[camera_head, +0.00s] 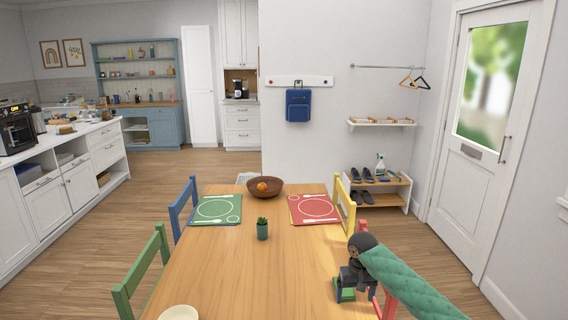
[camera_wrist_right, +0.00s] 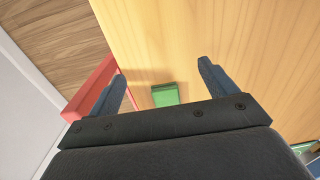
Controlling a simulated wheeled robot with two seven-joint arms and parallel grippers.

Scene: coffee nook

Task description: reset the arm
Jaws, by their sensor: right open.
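My right arm (camera_head: 410,285), in a green quilted sleeve, reaches in from the lower right of the head view. Its dark gripper (camera_head: 352,284) hangs over the right edge of the wooden table (camera_head: 225,280), pointing down. In the right wrist view the gripper (camera_wrist_right: 162,69) is open, its two fingers well apart. A small green block-like item (camera_wrist_right: 165,95) shows on the table between the fingers, not gripped. It also shows under the gripper in the head view (camera_head: 346,295), partly hidden. My left gripper is not in view.
A red chair (camera_head: 389,299) stands close beside the right gripper. A small potted plant (camera_head: 262,231), green placemat (camera_head: 216,209), red placemat (camera_head: 314,208), brown bowl (camera_head: 254,190) and pale bowl (camera_head: 179,313) are on the table. The table's middle front is clear.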

